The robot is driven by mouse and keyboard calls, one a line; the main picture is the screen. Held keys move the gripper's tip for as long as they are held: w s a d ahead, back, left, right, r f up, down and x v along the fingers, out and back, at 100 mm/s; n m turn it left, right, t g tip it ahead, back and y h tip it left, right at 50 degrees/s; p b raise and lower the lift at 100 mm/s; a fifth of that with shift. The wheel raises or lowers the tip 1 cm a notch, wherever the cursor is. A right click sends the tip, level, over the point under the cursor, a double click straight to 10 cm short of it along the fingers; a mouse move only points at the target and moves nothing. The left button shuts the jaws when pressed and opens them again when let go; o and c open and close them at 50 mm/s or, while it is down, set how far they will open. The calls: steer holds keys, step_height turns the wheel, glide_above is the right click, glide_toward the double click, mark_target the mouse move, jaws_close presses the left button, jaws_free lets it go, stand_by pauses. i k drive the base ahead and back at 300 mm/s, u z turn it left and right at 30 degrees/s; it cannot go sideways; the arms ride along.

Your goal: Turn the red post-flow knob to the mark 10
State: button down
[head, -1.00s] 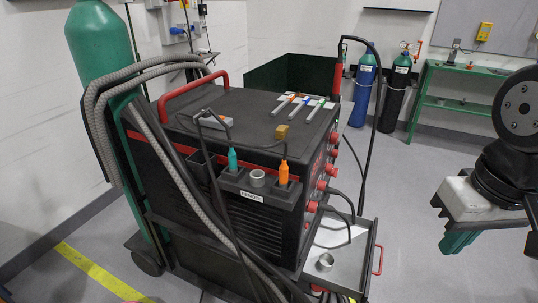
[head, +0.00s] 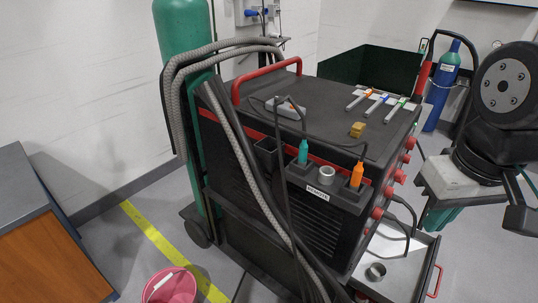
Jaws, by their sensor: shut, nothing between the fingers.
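The welding machine (head: 345,95) stands in the middle of the head view, seen from its side. Several red knobs (head: 399,177) stick out in a column along its right edge. I see them only edge-on, so their marks are hidden and I cannot tell which one is the post-flow knob.
An open drawer (head: 432,262) with a red handle juts out low at the machine's front and holds a metal ring (head: 376,271). A green gas cylinder (head: 183,40) and hoses stand left. A pink bucket (head: 170,287) and a cabinet (head: 40,230) are at lower left.

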mark_target(398, 174)
steer(key=u, duration=0.1)
steer(key=k, duration=1.05)
steer(key=z, duration=0.5)
steer(key=i, duration=0.5)
steer(key=z, duration=0.05)
